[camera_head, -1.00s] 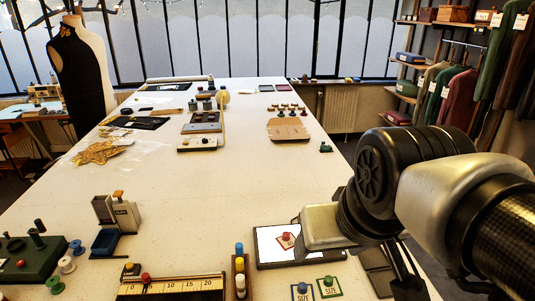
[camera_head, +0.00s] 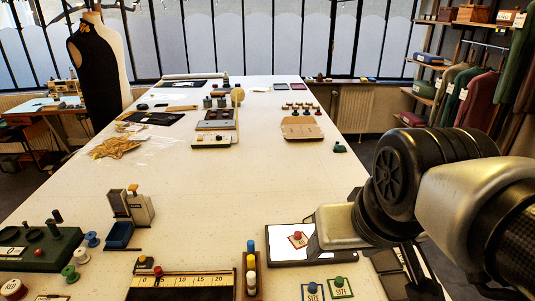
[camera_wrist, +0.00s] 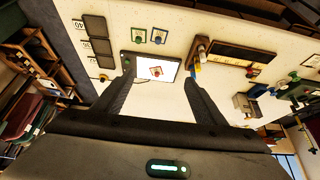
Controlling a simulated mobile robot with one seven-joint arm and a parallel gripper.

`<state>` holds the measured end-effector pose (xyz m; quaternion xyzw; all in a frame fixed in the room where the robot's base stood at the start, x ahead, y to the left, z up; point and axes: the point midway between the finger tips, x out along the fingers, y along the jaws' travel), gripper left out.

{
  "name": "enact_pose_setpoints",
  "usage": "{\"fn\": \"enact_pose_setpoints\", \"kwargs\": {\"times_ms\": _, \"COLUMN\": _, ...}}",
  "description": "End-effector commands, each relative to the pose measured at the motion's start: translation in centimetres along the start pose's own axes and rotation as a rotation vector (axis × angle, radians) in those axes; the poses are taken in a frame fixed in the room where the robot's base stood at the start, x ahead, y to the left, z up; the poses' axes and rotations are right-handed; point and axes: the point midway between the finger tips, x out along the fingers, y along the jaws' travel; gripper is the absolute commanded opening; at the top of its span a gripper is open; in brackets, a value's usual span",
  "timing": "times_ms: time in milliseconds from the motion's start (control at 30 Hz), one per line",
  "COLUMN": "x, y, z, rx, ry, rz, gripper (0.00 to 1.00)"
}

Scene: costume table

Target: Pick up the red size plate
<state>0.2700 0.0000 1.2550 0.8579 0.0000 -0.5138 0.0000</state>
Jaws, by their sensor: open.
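The red size plate (camera_head: 297,240), a small red-edged square with a red knob, lies on a bright white panel with a dark frame (camera_head: 277,252). It also shows in the wrist view (camera_wrist: 156,75), in line between my fingers. My gripper (camera_wrist: 158,80) is open and empty, its two dark fingers apart on either side of the plate in that view. The gap in height to the plate is hard to judge. In the head view my pale wrist part stands just right of the plate, and the fingertips are hidden.
A blue size plate (camera_head: 313,292) and a green size plate (camera_head: 341,288) lie in front of the panel. A ruler tray (camera_head: 182,281) and a rack of coloured pegs (camera_head: 251,272) stand to the left. Dark plates lie to the right. The table's middle is clear.

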Motion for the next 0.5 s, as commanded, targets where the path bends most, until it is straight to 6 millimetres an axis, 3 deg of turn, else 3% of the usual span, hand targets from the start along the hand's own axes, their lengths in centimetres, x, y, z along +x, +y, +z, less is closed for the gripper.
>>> {"fn": "enact_pose_setpoints", "kwargs": {"times_ms": 233, "x": 0.0, "y": 0.0, "z": 0.0, "rx": 0.0, "ry": 0.0, "rz": 0.0, "gripper": 0.65}}
{"fn": "enact_pose_setpoints", "kwargs": {"times_ms": 333, "x": 0.1, "y": 0.0, "z": -0.1, "rx": 0.004, "ry": -0.002, "rz": 0.001, "gripper": 0.73}}
{"fn": "enact_pose_setpoints", "kwargs": {"times_ms": 500, "x": 1.8, "y": 0.0, "z": -2.1, "rx": 0.084, "ry": -0.044, "rz": 0.036, "gripper": 0.73}}
